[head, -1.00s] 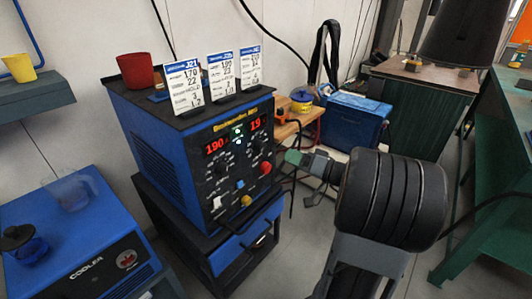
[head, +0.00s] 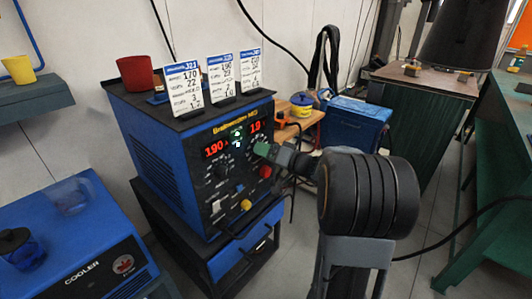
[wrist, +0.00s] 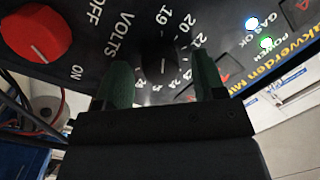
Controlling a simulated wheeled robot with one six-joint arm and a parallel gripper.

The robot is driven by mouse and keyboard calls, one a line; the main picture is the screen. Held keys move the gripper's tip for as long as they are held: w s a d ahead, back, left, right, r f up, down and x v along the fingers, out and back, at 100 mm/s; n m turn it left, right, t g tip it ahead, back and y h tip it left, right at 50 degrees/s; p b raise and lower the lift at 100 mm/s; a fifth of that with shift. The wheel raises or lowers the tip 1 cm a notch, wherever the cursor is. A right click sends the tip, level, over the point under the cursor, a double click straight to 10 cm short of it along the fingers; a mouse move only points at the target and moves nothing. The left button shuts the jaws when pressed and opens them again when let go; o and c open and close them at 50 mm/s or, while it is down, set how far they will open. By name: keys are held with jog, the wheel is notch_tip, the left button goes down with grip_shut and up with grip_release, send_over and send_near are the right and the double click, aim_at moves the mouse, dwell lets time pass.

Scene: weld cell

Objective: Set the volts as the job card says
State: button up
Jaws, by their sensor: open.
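The blue welder (head: 160,150) has red displays reading 190 on the left and about 19 on the right. Three job cards stand on top: the left card (head: 184,88) reads J21, 170 and 22; the middle card (head: 222,75) seems to show 190 and 23; the right card (head: 249,70) is too small to read. My gripper (head: 265,149) is at the panel below the right display. In the wrist view its open green fingers (wrist: 164,80) stand either side of the dark volts knob (wrist: 163,62), whose scale shows 19 to 22 and more. Finger contact is unclear.
A red knob (wrist: 37,33) with OFF and ON marks sits beside the volts dial; it also shows in the head view (head: 265,171). The cooler (head: 75,245) stands at front left. A red cup (head: 136,71) is on the welder. A blue box (head: 350,125) stands behind my arm.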

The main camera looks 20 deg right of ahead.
jog(key=shift+c, duration=0.3)
jog(key=c, duration=0.9)
jog(key=shift+o, duration=0.2)
jog(key=shift+a+r+m+t+h+p, duration=0.1)
jog(key=shift+m+t+h+p, duration=0.5)
jog(key=shift+m, duration=3.65)
jog(key=shift+f+m+t+h+p, duration=0.1)
jog(key=shift+m+t+h+p, duration=0.5)
jog(key=shift+m, duration=3.7)
jog(key=shift+a+r+m+t+h+p, duration=0.2)
jog(key=shift+m+p, duration=0.7)
jog(key=shift+m, duration=3.35)
jog(key=shift+d+f+m, duration=0.15)
jog(key=shift+m, duration=0.15)
